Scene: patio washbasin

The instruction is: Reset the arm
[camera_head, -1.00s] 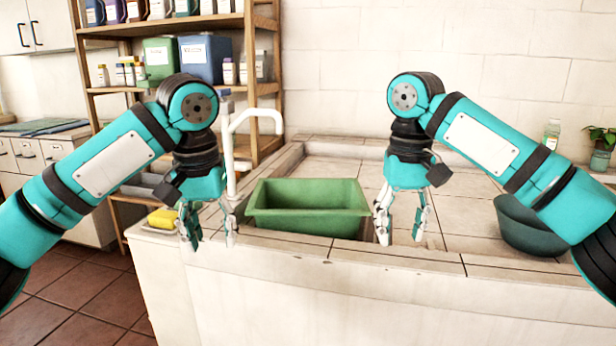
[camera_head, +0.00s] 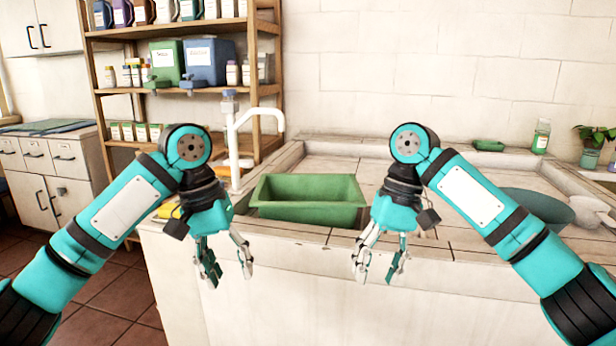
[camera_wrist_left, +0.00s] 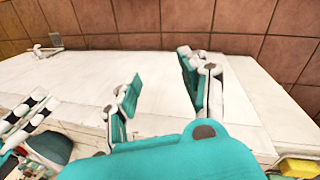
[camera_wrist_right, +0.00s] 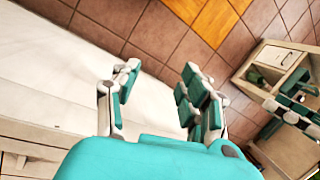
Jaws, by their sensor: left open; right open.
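My left gripper (camera_head: 226,268) is open and empty in the head view, in front of the white basin's front wall and below its rim. In the left wrist view its two fingers (camera_wrist_left: 160,95) stand apart with nothing between them. My right gripper (camera_head: 378,268) is also open and empty, in front of the same wall to the right. In the right wrist view its fingers (camera_wrist_right: 155,105) stand apart over the white wall and tiled floor. Both arms are bent and hang downward, roughly mirrored.
A green tub (camera_head: 308,200) stands on the tiled basin between the arms. A dark teal bowl (camera_head: 540,205) is partly hidden behind my right arm. A yellow sponge (camera_head: 168,210) lies behind my left arm. A white tap (camera_head: 235,150) and wooden shelf (camera_head: 100,80) stand behind.

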